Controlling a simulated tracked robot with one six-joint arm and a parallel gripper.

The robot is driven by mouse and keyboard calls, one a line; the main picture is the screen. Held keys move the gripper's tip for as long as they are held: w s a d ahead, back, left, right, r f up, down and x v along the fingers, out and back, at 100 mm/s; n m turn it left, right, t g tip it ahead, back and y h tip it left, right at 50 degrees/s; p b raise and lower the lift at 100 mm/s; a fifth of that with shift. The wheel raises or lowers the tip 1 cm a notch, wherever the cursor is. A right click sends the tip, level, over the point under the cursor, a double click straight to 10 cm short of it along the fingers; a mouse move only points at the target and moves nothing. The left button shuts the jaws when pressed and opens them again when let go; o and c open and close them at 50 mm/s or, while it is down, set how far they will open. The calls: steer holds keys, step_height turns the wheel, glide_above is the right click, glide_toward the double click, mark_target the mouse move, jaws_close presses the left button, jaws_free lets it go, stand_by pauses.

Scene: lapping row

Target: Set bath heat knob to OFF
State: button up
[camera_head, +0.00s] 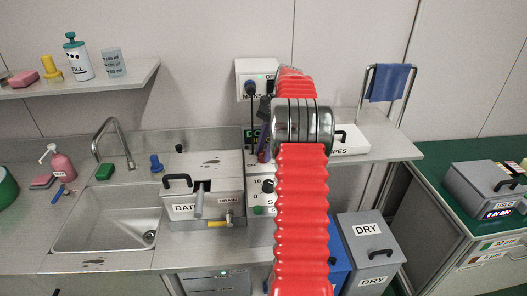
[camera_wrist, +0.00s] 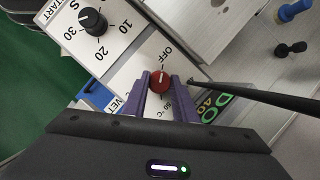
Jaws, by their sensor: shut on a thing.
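In the wrist view the red bath heat knob (camera_wrist: 159,83) sits on a pale panel, with the word OFF (camera_wrist: 167,57) above it in the picture and a partly covered 50 °C label (camera_wrist: 167,107) below it. A small pale mark on the knob seems to point up towards OFF. The purple fingers of my gripper (camera_wrist: 160,79) are shut on the knob from both sides. The bath (camera_head: 190,213), a grey lidded box labelled BATH, stands left of my arm.
A black-and-white dial (camera_wrist: 93,22) marked 10, 20, 30 is beside the knob. A dark rod (camera_wrist: 255,97) and a green display (camera_wrist: 213,105) lie close to my right finger.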

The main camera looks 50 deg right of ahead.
steer(key=shift+w+d+r, duration=0.1)
steer(key=shift+d, duration=0.05)
steer(key=o, duration=1)
steer(key=shift+o, duration=0.2)
steer(key=v, duration=1.1)
steer(key=shift+r, duration=0.4)
